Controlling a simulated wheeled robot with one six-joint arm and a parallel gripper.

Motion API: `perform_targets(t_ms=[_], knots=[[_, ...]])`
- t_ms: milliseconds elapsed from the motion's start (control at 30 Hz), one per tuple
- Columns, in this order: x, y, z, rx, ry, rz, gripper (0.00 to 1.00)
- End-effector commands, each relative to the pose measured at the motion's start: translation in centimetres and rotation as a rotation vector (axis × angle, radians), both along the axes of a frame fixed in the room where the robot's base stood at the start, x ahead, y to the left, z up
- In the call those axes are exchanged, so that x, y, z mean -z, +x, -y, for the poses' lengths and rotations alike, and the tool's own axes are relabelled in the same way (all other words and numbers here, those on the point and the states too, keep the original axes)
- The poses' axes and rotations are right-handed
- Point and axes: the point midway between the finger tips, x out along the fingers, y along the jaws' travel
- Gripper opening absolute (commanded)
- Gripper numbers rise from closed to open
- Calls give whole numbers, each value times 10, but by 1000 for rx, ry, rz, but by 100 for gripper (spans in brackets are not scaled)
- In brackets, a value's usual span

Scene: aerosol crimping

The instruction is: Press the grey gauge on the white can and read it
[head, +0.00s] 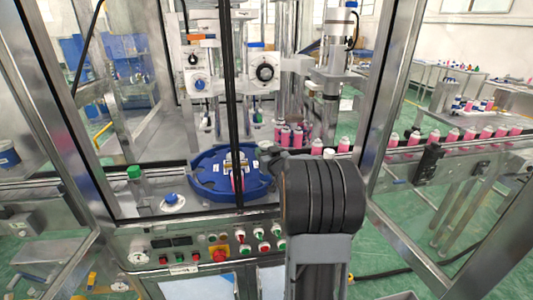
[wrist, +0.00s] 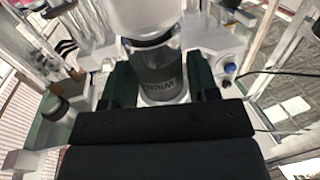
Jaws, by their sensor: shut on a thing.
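In the wrist view, my gripper (wrist: 162,82) has a dark finger on each side of a grey cylinder with lettering, which I take to be the grey gauge (wrist: 158,68). It is shut on this gauge. A wide white round body (wrist: 150,14) shows just beyond the gauge at the top edge and is cut off there. It may be the white can, but I cannot tell for sure, nor whether the two touch. A pale rim shows at the gauge's near end. No dial reading is legible. In the head view my own dark arm link hides the gripper and gauge.
A blue star wheel (head: 208,178) sits on the machine table. Pink cans (head: 485,132) line the conveyor at right. A control panel with buttons (head: 219,255) is in front. Metal frame posts (head: 378,105) and a dark vertical bar (head: 230,80) bound the opening.

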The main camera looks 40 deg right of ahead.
Motion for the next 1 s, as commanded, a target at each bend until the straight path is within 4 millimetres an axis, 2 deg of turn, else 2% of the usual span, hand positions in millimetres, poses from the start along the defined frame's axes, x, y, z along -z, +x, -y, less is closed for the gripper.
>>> perform_targets(t_ms=[367,1000], knots=[[-1,0,0,0,2,-5,26],[-40,0,0,0,0,-2,26]])
